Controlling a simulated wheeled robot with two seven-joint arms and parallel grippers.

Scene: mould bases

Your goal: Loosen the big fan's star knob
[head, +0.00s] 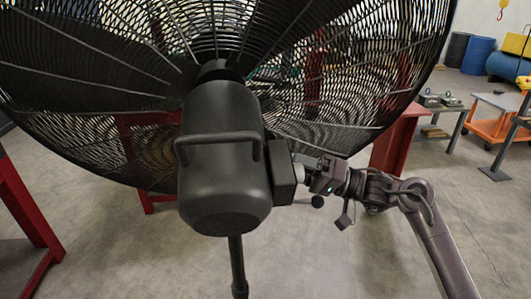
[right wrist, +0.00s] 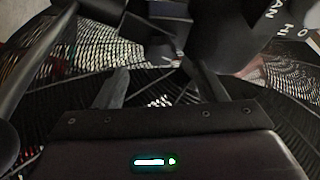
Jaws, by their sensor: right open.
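The big fan (head: 225,150) fills the head view, with its black motor housing and rear handle towards me. A dark box (head: 281,172) sits on the housing's right side. My right gripper (head: 306,172) is at the box's right side, just above the knob. In the right wrist view my right gripper (right wrist: 158,85) has its fingers apart, with dark fan parts beyond them. I cannot tell whether it touches the fan. My left gripper is out of view.
The fan's wire cage (head: 350,90) spreads behind the housing, and its pole (head: 238,265) runs down to the floor. Red steel frames (head: 28,220) stand at left and behind. A grey table (head: 440,108), an orange cart and blue barrels (head: 478,55) are at the far right.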

